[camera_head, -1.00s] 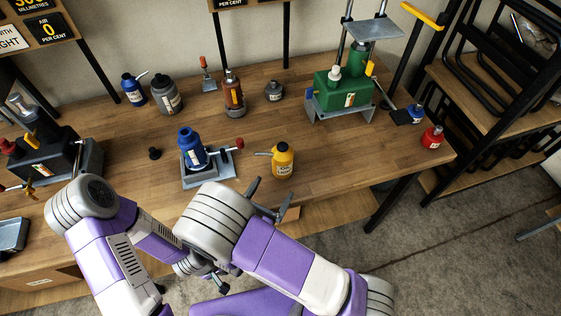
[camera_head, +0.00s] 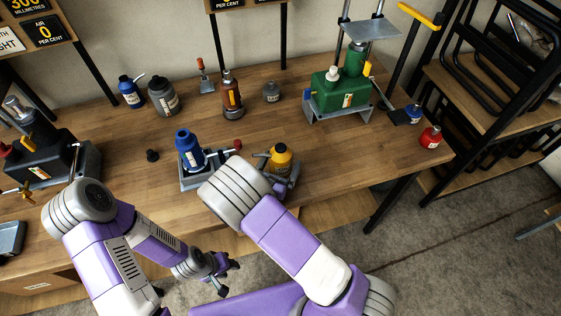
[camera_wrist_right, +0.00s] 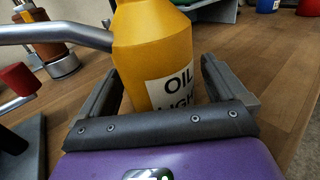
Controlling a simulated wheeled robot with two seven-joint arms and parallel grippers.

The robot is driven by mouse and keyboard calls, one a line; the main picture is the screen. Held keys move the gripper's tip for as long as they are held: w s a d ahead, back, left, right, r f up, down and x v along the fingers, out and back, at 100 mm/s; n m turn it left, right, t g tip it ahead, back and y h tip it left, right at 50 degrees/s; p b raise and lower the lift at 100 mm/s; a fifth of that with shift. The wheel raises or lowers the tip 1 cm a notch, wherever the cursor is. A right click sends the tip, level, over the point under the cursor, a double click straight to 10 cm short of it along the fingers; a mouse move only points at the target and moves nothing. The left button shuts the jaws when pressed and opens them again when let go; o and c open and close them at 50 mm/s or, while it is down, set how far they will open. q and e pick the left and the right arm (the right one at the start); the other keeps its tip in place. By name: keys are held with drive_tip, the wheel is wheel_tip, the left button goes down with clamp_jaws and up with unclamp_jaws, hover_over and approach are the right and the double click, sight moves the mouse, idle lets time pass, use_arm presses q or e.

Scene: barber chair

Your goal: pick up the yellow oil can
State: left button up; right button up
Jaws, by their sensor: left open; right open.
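The yellow oil can (camera_head: 281,157) stands upright near the front edge of the workbench, right of the blue bottle jack. My right gripper (camera_head: 284,181) is at the can, partly hidden by its own arm. In the right wrist view the can (camera_wrist_right: 155,50) stands between the two open fingers of the gripper (camera_wrist_right: 157,95), its "OIL LIGHT" label facing the palm and its spout pointing left. A small gap shows beside the can on the right; I cannot tell whether the left finger touches. My left gripper (camera_head: 222,274) is open and empty, low in front of the bench.
A blue bottle jack (camera_head: 190,149) on a grey base with a red-knobbed handle stands just left of the can. A green press (camera_head: 340,88) and a red bottle (camera_head: 430,137) are to the right. Bare bench lies behind and right of the can.

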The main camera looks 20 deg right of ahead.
sight(281, 146)
drive_tip(key=shift+w+d, duration=0.2)
drive_tip(key=shift+w, duration=0.05)
drive_tip(key=shift+c, duration=0.4)
drive_tip(key=c, duration=1.4)
drive_tip(key=shift+r+p, duration=1.2)
drive_tip(key=shift+r, duration=3.85)
